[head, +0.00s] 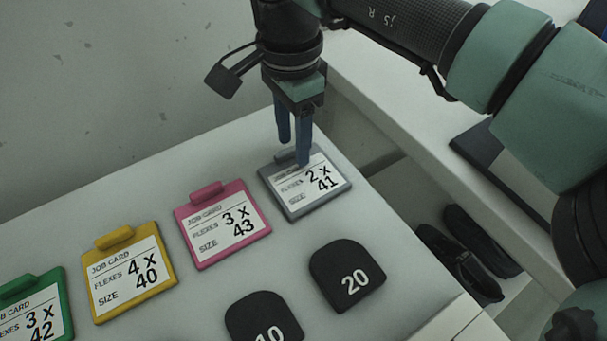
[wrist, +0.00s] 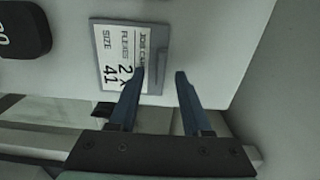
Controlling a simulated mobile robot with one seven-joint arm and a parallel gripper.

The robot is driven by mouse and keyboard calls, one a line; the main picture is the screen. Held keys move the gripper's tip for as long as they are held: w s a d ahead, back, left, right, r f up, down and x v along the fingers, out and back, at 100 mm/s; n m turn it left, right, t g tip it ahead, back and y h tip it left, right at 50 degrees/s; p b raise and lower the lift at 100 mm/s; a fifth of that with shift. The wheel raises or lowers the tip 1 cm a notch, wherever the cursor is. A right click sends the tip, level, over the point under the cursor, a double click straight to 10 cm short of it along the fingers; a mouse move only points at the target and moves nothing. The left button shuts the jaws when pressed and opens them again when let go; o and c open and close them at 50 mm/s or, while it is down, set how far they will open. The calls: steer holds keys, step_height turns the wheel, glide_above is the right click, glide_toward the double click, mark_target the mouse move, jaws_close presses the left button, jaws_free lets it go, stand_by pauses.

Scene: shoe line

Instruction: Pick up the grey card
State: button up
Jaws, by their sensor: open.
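The grey card (head: 323,203) is a small clipboard-like job card reading "FLEXES 2 x, SIZE 41". It lies flat near the right end of the white table in the head view, with its clip at the far edge. My gripper (head: 294,150) points down over the card's far edge by the clip, its two blue fingers apart and empty. In the wrist view the card (wrist: 102,58) is up and left of the fingers (wrist: 160,72), and one fingertip overlaps its edge. I cannot tell how high the fingertips are above the card.
Pink (head: 239,253), yellow (head: 168,278) and green (head: 65,302) cards lie in a row to the left. Black pads marked 20 (head: 340,262) and 10 (head: 255,305) lie nearer. The white table (head: 200,320) ends just right of the grey card. Dark shoes (head: 455,262) sit lower at right.

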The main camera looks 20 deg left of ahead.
steer(key=shift+f, duration=0.25)
jaws_close()
stand_by(1.3)
